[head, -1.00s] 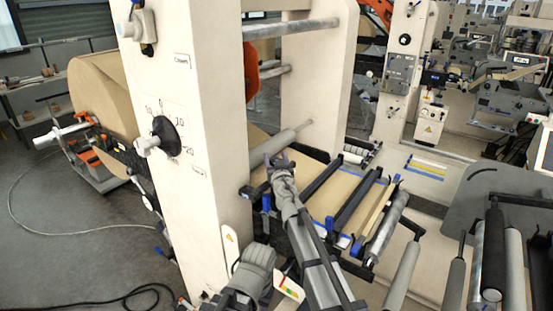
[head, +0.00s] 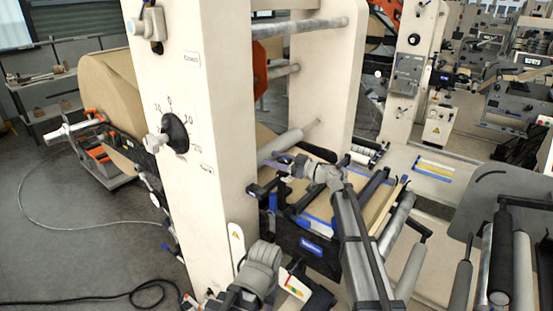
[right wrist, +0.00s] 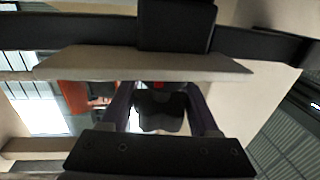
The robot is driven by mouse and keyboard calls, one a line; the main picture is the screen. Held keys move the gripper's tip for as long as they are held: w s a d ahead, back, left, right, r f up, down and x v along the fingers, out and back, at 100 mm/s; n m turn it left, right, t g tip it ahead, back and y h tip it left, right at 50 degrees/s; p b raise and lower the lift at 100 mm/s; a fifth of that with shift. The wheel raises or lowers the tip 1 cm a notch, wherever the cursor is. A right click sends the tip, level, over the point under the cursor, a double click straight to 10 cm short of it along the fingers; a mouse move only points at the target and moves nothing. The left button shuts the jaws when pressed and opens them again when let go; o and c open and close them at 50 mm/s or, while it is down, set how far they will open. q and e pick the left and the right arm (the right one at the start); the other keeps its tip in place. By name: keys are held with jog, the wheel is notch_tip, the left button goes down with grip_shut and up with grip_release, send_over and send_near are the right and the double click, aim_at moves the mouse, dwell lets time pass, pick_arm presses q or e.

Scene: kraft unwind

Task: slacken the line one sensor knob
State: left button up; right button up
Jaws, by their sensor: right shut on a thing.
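My right gripper (head: 275,158) reaches behind the cream column, beside a grey roller, above the web table. In the right wrist view its two fingers (right wrist: 160,105) stand on either side of a dark knob-like piece (right wrist: 160,112) with a small red spot above it, and are shut on it. In the head view the fingers and wrist mostly hide this piece, and I cannot read any label on it. A separate black dial knob (head: 175,133) with a pale handle and a number scale sits on the column's front face, untouched.
The cream column (head: 205,210) stands close to the left of my right arm. Rollers (head: 403,270) and a grey plate (head: 500,195) lie to the right. A large brown paper roll (head: 105,95) is behind the column, and a black cable (head: 130,297) lies on the floor.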

jog(key=shift+s+f+n+g+y, duration=0.1)
jog(key=shift+s+n+g, duration=0.4)
jog(key=shift+n+g, duration=1.7)
jog(key=shift+s+n+g+y, duration=0.1)
jog(key=shift+s+n+g, duration=0.8)
jog(key=shift+g, duration=2.15)
jog(key=shift+s+f+n+g+y, duration=0.1)
jog(key=shift+s+n+g, duration=0.05)
jog(key=shift+n+g, duration=2.25)
jog(key=shift+s+a+g, duration=0.1)
jog(key=shift+g, duration=0.25)
jog(key=o, duration=1.4)
jog(key=shift+c, duration=0.2)
jog(key=shift+r, duration=0.1)
notch_tip(320, 180, up, 10)
jog(key=p, duration=1)
